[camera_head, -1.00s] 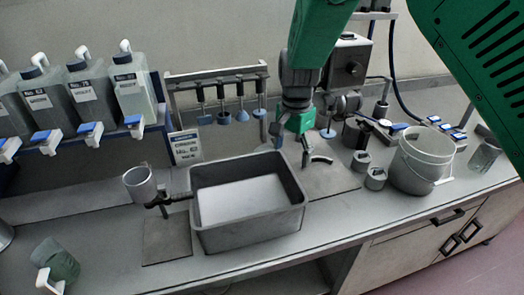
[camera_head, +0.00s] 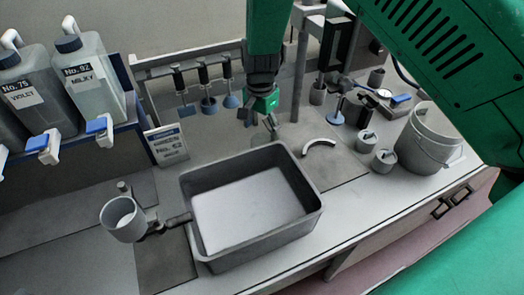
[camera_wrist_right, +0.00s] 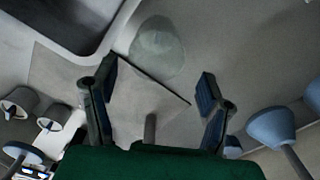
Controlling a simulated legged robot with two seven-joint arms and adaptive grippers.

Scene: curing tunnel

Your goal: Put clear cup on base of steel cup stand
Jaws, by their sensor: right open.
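A translucent greenish-clear cup (camera_wrist_right: 158,48) stands by the edge of a square base plate in the right wrist view. In the head view the clear cup (camera_head: 265,153) is just behind the grey bin, mostly hidden. A stand with a flat square base plate (camera_head: 343,168), an upright rod (camera_head: 300,65) and a curved grey piece is right of it; I take it for the steel cup stand. My right gripper (camera_head: 260,123) is open and empty above the cup. Its spread fingers also show in the wrist view (camera_wrist_right: 157,85), with the cup beyond them. My left gripper is out of view.
A grey bin (camera_head: 188,222) stands in front of the cup. At left, another stand's ring holds a white cup (camera_head: 122,218). Blue-tipped tools hang on a rack (camera_head: 208,100) behind. Small pots (camera_head: 384,160) and a bucket (camera_head: 428,140) stand at right.

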